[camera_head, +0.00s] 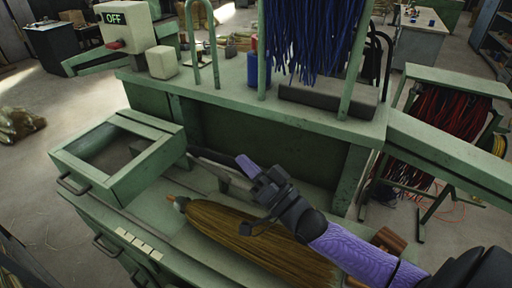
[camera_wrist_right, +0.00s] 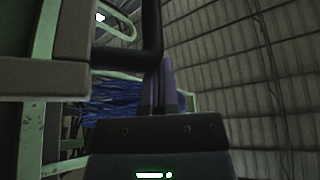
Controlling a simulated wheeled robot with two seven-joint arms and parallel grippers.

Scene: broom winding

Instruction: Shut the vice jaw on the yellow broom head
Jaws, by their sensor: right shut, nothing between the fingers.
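The yellow broom head (camera_head: 228,222) lies on the green bench, its narrow orange-tipped end to the left and its bristles spreading to the lower right. My right forearm and hand cover part of it. Grey metal pieces (camera_head: 205,178), perhaps the vice jaw, stand just behind the narrow end; I cannot tell how far they are closed. A dark bar (camera_head: 212,156) runs from them toward my right gripper. My right gripper (camera_head: 244,163) is above the broom, shut and empty, its purple fingertips near the bar's end. In the wrist view the fingers (camera_wrist_right: 160,88) are close to a dark bent bar (camera_wrist_right: 128,55); contact is unclear.
A green shelf (camera_head: 230,98) with blue bristles (camera_head: 310,38) and a grey block (camera_head: 328,95) rises behind the gripper. An open-topped green frame (camera_head: 82,158) stands at left. A rack of red and black strands (camera_head: 450,115) stands at right.

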